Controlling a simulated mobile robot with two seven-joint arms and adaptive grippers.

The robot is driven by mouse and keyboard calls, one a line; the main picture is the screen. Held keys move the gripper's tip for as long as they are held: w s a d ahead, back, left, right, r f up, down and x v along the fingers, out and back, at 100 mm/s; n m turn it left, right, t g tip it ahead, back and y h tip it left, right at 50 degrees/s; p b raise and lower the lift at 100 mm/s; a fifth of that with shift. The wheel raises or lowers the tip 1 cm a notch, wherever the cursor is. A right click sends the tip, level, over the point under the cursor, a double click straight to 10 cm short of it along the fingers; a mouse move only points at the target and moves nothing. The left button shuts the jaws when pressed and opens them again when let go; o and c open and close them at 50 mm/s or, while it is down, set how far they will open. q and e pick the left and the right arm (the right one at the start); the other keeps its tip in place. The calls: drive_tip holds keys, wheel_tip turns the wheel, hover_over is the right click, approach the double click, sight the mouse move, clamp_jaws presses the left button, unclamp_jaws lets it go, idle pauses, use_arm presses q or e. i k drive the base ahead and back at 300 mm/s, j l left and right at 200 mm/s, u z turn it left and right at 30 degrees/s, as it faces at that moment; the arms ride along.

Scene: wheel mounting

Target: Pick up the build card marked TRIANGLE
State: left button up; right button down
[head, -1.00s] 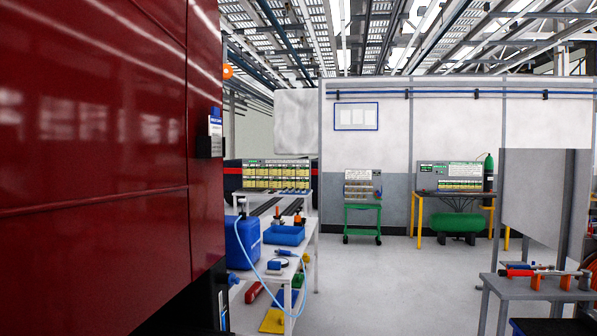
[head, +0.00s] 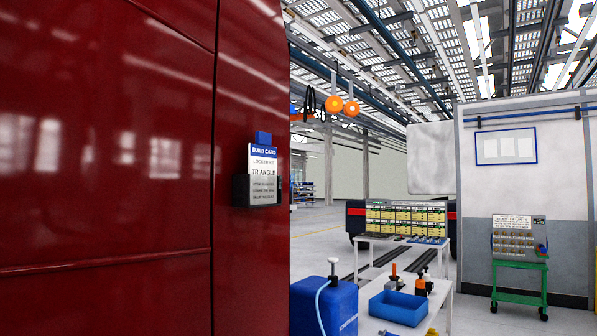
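The build card (head: 264,171) is white with a blue header reading BUILD CARD and the word TRIANGLE. It stands upright in a dark holder (head: 257,192) fixed to the red panel wall, near the panel's right edge. A blue tab (head: 263,138) sticks up above the card. The card's lower part is behind the holder's front. Neither of my grippers is in the head view.
The red panel (head: 110,170) fills the left side. A green cart (head: 519,282) stands farther right. Floor shows between table and cart.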

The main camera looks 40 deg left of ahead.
sight(262, 167)
drive_tip(key=i+l+u, duration=0.1)
drive_tip(key=i+u, duration=0.35)
drive_tip(key=i+l+u, duration=0.45)
drive_tip(key=i, duration=0.15)
drive_tip(key=i+l+u, duration=0.45)
drive_tip(key=j, duration=0.1)
